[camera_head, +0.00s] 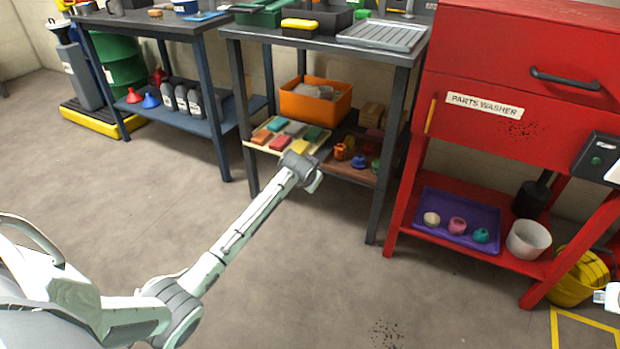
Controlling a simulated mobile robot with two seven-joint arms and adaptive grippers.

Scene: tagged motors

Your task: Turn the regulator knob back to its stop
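I cannot make out a regulator knob anywhere in the head view. My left arm reaches from the lower left up to the middle, and its far end with the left gripper (314,182) is in front of the lower shelf of the middle bench. No fingers can be told apart there, so its opening is unclear, and I see nothing held. My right gripper is not recognisable; only a small white piece shows at the right edge.
The red parts washer (480,124) stands at right, with a purple tray (428,207) and a white bucket (528,240) on its lower shelf. The middle bench (385,150) holds an orange bin (315,106). A blue bench (205,122) stands left.

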